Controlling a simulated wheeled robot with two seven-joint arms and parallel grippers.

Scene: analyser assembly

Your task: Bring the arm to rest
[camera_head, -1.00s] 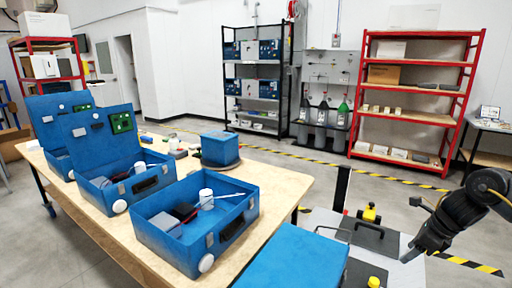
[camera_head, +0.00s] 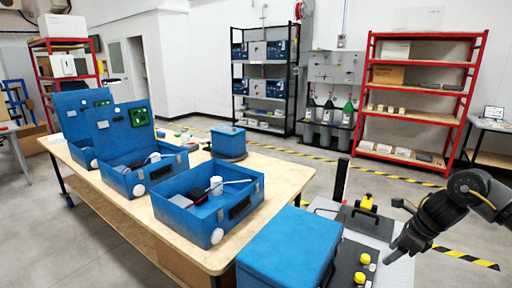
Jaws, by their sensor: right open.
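My right arm comes in from the right edge, with its black gripper (camera_head: 396,249) low over the grey workstation (camera_head: 401,270). The gripper is open and I see nothing between its fingers. It is beside the black panel with yellow knobs (camera_head: 364,258) and right of the closed blue case (camera_head: 286,250). My left gripper is not in view.
A wooden table (camera_head: 168,215) at left holds several open blue cases, the nearest one (camera_head: 208,203) with a white cup inside, and a blue box (camera_head: 229,141). A red shelf (camera_head: 414,118) and a black shelf (camera_head: 262,128) stand behind. Striped floor tape crosses clear floor.

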